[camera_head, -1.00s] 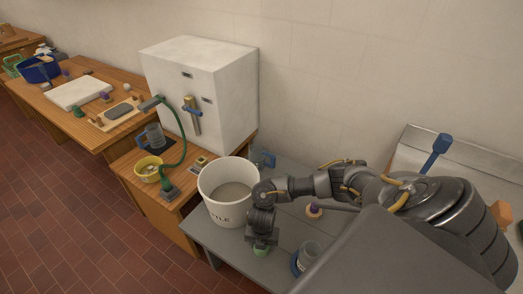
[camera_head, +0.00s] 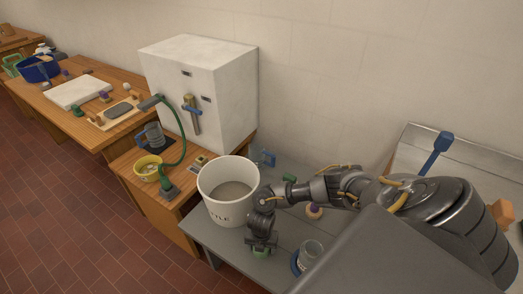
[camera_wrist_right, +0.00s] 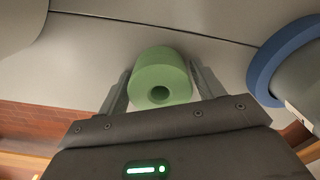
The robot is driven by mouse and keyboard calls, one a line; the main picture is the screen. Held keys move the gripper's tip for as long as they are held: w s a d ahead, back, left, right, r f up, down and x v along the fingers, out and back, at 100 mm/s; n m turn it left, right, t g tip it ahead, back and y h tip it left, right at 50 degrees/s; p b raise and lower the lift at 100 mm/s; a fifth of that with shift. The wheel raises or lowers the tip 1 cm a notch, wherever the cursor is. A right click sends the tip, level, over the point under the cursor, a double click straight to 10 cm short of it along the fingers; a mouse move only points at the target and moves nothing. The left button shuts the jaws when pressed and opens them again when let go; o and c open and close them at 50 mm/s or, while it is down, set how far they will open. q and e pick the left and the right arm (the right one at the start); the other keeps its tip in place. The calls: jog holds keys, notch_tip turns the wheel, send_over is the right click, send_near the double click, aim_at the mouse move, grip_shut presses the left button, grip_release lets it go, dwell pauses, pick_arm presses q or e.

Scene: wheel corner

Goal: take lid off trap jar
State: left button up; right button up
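A glass jar (camera_head: 310,251) with a blue ring round its lower part stands on the grey table, right of my right gripper. It looks like the trap jar, but its top is too small to tell if a lid sits on it. My right gripper (camera_wrist_right: 160,75) points down, low over the table. It also shows in the head view (camera_head: 262,246). A green cylinder (camera_wrist_right: 160,82) with a round hole in its near face lies between its fingers, close to both. Whether they press on it is unclear. The blue ring (camera_wrist_right: 266,62) is apart, to the right. My left gripper is out of view.
A white bucket (camera_head: 228,207) stands close left of my right gripper. A small purple-topped item (camera_head: 314,211) and a blue item (camera_head: 267,158) are on the grey table (camera_head: 228,247).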

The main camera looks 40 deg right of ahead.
jog(key=shift+o, duration=1)
jog(key=shift+r, duration=0.3)
notch_tip(320, 180, up, 12)
jog(key=p, duration=0.2)
jog(key=shift+f, duration=0.1)
